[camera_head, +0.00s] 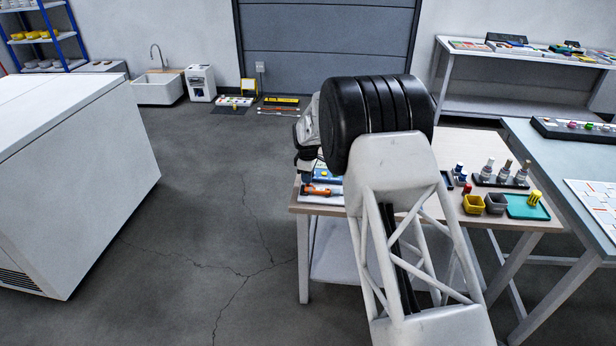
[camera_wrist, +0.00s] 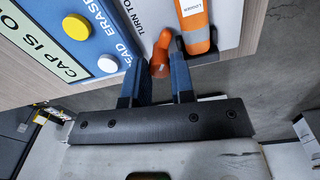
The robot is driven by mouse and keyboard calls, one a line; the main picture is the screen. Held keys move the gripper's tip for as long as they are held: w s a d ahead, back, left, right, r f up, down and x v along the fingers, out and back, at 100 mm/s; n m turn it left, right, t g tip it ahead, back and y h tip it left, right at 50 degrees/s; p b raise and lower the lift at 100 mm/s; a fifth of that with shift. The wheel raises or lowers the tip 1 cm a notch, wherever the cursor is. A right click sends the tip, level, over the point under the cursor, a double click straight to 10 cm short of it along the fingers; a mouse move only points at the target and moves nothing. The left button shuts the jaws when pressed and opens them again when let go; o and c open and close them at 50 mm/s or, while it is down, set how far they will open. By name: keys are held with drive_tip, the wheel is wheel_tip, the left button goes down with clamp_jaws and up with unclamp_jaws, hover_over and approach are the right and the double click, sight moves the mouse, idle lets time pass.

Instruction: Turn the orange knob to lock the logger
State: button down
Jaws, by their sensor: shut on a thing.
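The orange knob (camera_wrist: 160,58) sits between the two blue fingers of my gripper (camera_wrist: 160,68) in the wrist view, and the gripper is shut on it. The knob stands on a white panel (camera_wrist: 228,28) with the printed words "TURN TO"; the rest of that text is cut off or covered. The orange logger (camera_wrist: 195,26), with a white label reading "LOGGER", lies beside the knob on the right. In the head view, orange of this setup (camera_head: 318,190) shows at the left end of the wooden table, while my arm hides most of the gripper.
A blue panel (camera_wrist: 60,58) with a yellow button (camera_wrist: 76,27) and a white button (camera_wrist: 107,63) adjoins the white panel. Open floor lies left of the table.

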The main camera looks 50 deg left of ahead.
drive_tip(key=m, duration=0.5)
drive_tip(key=shift+m, duration=0.3)
drive_tip(key=m, duration=0.5)
idle(0.4)
drive_tip(key=c, duration=1)
unclamp_jaws()
drive_tip(key=shift+s+r, duration=0.15)
drive_tip(key=shift+r, duration=3.8)
